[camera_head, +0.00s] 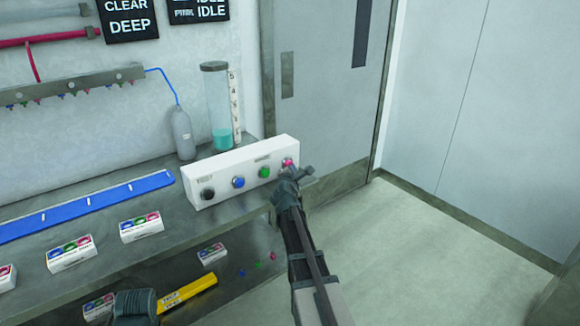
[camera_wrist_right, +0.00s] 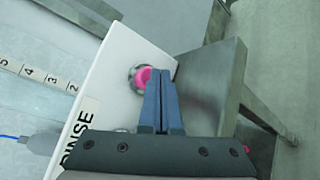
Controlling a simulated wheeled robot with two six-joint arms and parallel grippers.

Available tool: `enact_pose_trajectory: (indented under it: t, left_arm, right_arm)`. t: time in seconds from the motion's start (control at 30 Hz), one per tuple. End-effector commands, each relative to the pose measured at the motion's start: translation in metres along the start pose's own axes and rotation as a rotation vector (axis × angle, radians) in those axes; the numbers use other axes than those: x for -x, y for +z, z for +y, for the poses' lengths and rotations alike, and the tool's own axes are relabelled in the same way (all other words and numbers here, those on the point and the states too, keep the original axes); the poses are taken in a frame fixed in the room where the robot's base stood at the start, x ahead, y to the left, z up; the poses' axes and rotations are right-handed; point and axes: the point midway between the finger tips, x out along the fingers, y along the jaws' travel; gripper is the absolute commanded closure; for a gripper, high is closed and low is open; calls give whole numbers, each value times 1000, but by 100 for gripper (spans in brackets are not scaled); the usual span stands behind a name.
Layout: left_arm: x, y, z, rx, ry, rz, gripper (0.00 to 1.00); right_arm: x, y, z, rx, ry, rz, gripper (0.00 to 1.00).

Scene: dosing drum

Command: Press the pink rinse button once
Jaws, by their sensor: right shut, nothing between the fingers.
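The pink rinse button (camera_head: 287,162) is at the right end of the white button box (camera_head: 243,172) on the bench. In the right wrist view the pink button (camera_wrist_right: 143,76) sits in a grey ring beside the fingertips, partly covered by them. A RINSE label (camera_wrist_right: 78,135) shows on the box there. My right gripper (camera_head: 300,174) is shut and empty, its tips (camera_wrist_right: 160,84) over the button's right side. I cannot tell whether they touch it.
Black, blue (camera_head: 238,182) and green (camera_head: 264,172) buttons sit left of the pink one. A clear cylinder (camera_head: 217,105) with teal liquid and a grey bottle (camera_head: 183,135) stand behind the box. A blue strip (camera_head: 85,207) lies left. Open floor (camera_head: 410,240) is right.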

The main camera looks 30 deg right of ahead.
Motion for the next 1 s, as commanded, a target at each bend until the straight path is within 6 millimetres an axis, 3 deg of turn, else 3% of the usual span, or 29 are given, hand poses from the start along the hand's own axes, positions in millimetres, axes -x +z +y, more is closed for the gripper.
enact_pose_trajectory:
  t: [1.0]
  left_arm:
    - [0, 0, 0, 0, 0, 0, 50]
  right_arm:
    - [-6, -4, 4, 0, 0, 0, 100]
